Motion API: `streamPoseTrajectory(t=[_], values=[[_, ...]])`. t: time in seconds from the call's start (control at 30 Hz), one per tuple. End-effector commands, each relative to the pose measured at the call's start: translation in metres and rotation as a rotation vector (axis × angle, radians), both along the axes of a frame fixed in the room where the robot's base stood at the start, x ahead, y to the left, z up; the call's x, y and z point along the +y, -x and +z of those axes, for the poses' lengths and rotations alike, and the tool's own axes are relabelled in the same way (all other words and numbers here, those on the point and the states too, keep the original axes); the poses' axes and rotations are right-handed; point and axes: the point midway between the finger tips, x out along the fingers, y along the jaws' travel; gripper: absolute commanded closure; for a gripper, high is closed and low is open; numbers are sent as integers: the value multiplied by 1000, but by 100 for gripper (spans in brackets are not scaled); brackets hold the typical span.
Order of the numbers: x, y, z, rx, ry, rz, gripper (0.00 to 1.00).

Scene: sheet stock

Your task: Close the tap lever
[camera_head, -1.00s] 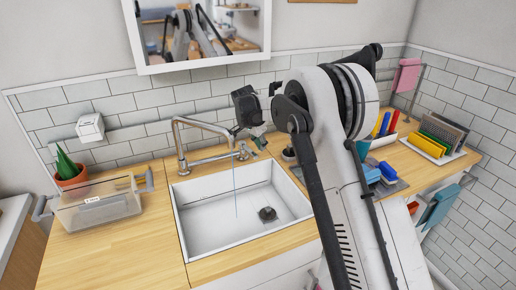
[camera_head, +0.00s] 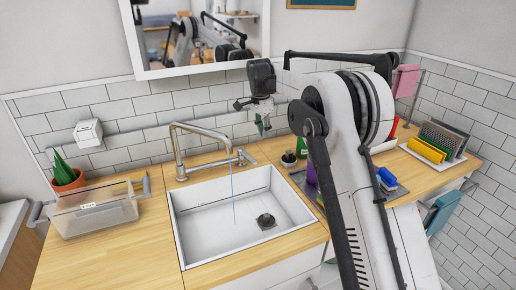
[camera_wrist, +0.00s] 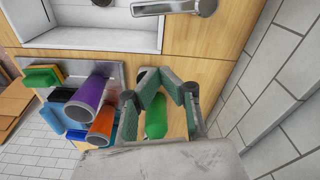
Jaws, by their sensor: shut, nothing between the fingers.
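The silver tap (camera_head: 205,132) stands behind the white sink (camera_head: 190,232), its spout arching over the basin. Its lever (camera_head: 243,157) is at the right of the tap, by the sink's back right corner. A thin blue water stream (camera_head: 233,200) falls from the spout into the sink. My gripper (camera_head: 262,128) hangs above and to the right of the lever, apart from it, pointing down. In the wrist view my gripper (camera_wrist: 165,90) is shut and empty. A silver tap part (camera_wrist: 172,6) shows at that view's top edge; I cannot tell which part it is.
A clear bin (camera_head: 95,215) is at left. The tiled wall (camera_head: 140,105) is close behind the tap.

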Motion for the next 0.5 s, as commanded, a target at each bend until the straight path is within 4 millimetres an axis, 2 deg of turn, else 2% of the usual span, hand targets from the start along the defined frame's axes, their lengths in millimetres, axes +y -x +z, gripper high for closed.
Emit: streamPoseTrajectory(t=[0.03, 0.2, 0.37, 0.5], values=[[-11, -5, 1, 39, -59, -28, 100], [-27, -10, 6, 140, -227, -75, 100], [-31, -11, 6, 172, -287, -85, 100], [-28, -9, -7, 172, -287, -85, 100]])
